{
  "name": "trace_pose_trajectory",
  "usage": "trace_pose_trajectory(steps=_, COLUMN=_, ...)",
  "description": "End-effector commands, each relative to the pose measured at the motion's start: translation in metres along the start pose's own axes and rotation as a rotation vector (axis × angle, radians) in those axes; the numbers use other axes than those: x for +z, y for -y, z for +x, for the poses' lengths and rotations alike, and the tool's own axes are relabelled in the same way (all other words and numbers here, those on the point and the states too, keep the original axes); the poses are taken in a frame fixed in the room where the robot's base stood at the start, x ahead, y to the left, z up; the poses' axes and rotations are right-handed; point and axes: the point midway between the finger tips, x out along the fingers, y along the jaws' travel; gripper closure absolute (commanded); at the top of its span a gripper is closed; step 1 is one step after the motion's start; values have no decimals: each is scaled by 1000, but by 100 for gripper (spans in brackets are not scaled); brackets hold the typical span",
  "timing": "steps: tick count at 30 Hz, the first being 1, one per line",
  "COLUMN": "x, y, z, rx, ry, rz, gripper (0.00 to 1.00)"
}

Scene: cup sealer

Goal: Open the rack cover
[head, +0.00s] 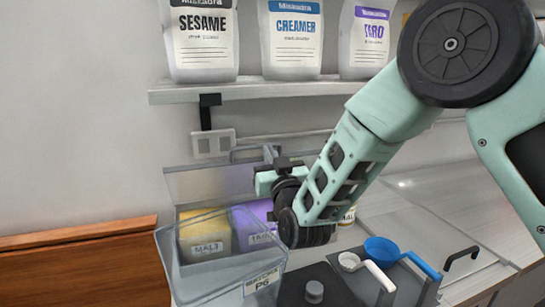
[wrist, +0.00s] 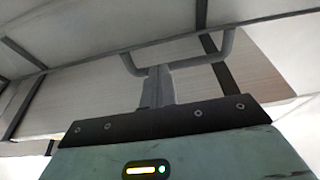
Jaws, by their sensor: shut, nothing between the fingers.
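A see-through rack (head: 172,262) stands at lower left in the head view, with a yellow MALT pack (head: 205,235) and a purple TARO pack (head: 255,225) inside. A pale panel (head: 205,183), seemingly part of the cover, rises behind the packs. A grey bar handle (head: 240,151) shows near its top; a similar handle (wrist: 203,52) crosses the wrist view. My gripper (head: 272,155) is above the rack by the handle. Its fingers (wrist: 158,85) are together and empty, with the tips overlapping the handle's left part in the picture. I cannot tell whether they touch.
A shelf (head: 250,90) with SESAME, CREAMER and TARO bags (head: 200,40) is above. A white scoop (head: 350,262) and a blue scoop (head: 382,250) lie right of the rack. A wooden panel (head: 80,265) is at left.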

Motion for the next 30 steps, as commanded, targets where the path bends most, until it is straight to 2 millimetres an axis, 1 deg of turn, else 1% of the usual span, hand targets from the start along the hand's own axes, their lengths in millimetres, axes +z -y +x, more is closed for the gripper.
trace_pose_trajectory(steps=8, x=0, y=0, z=0, rx=0, ry=2, rz=0, gripper=100)
trace_pose_trajectory(steps=14, x=-7, y=0, z=10, rx=0, ry=43, rz=1, gripper=100)
trace_pose_trajectory(steps=20, x=-16, y=-1, z=35, rx=1, ry=158, rz=2, gripper=100)
trace_pose_trajectory(steps=24, x=-21, y=-1, z=58, rx=2, ry=265, rz=2, gripper=100)
trace_pose_trajectory(steps=30, x=-20, y=0, z=89, rx=0, ry=416, rz=2, gripper=100)
